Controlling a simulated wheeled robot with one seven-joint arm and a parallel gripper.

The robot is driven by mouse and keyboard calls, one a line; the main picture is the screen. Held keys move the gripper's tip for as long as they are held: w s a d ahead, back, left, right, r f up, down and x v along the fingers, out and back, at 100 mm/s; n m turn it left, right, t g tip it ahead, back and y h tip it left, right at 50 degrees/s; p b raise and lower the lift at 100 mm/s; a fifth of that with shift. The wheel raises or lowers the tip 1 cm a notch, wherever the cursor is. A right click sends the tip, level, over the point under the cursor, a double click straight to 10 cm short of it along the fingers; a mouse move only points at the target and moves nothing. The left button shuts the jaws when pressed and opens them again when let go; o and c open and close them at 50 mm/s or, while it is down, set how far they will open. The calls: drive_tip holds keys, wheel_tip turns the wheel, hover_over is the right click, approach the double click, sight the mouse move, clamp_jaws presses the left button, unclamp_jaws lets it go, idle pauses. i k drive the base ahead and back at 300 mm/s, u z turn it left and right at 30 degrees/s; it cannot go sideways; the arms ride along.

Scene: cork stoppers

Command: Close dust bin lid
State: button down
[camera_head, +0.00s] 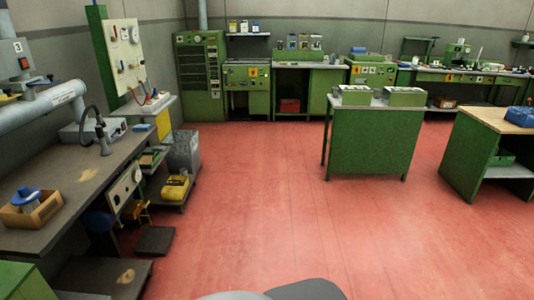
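A grey bin-like container (184,152) stands on the floor on the left, beyond the near workbench. It may be the dust bin, but it is small in the view and I cannot tell for sure. I cannot tell whether its lid is open or shut. My gripper is not in view. Grey rounded parts at the bottom edge look like my own body.
A dark-topped workbench (62,208) runs along the left, with a yellow box (175,188) low beside it. A green cabinet (369,142) stands right of centre and a wood-topped bench (497,122) at right. The red floor (262,205) between is clear.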

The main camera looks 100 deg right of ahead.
sight(162, 121)
drive_tip(key=z, duration=2.9)
drive_tip(key=k, duration=0.5)
drive_tip(key=z, duration=0.35)
drive_tip(key=i, duration=0.95)
drive_tip(key=z, duration=0.6)
drive_tip(key=i, duration=4.8)
drive_tip(key=u, duration=0.55)
drive_tip(key=i, duration=1.05)
drive_tip(key=u, duration=1.9)
drive_tip(key=i, duration=0.95)
drive_tip(key=u, duration=0.8)
